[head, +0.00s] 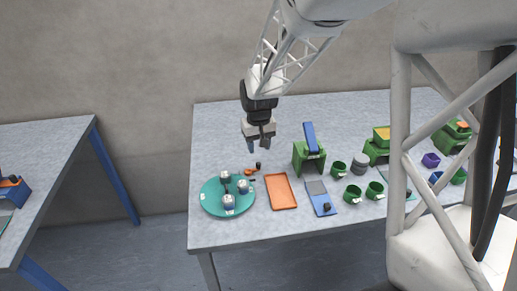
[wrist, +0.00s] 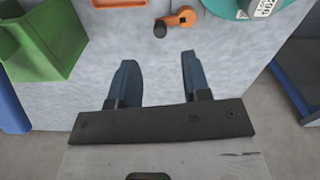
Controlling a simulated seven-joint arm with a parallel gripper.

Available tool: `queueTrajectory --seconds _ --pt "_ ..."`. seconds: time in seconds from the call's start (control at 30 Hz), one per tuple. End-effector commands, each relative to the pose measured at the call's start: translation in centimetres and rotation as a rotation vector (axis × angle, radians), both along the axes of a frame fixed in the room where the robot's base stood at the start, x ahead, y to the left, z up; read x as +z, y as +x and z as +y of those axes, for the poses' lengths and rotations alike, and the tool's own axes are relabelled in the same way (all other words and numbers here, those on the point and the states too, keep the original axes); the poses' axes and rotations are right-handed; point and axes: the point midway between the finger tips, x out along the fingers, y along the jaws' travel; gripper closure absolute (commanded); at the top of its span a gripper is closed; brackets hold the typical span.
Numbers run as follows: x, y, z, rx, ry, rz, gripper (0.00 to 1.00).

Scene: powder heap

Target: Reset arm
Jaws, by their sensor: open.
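My gripper (head: 260,143) hangs at the end of my arm above the table (head: 225,135), near its left back part. In the wrist view my gripper (wrist: 160,75) has its two dark blue fingers apart with nothing between them. Below it, a small orange item with a dark end (wrist: 178,22) lies on the table and touches neither finger. It also shows in the head view (head: 252,171).
A teal round tray (head: 212,210) with several white-and-dark containers stands front left. An orange tray (head: 280,191), a green box (head: 302,158) with a blue bar, a blue board (head: 319,198) and green cups (head: 352,194) stand rightward. The table's back left is clear.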

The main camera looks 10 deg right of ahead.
Motion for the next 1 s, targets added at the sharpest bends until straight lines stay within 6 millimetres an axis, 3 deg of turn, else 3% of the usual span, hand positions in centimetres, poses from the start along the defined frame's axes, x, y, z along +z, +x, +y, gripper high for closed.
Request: queueTrajectory --seconds 0.57,0.77,1.0 --pt "0.5 -0.4 -0.2 -0.003 0.001 -0.005 0.56" --pt "2.4 -2.3 -0.7 -0.014 0.001 -0.021 0.56" --pt "5.8 -6.3 -1.8 -0.036 0.003 -0.05 0.56"
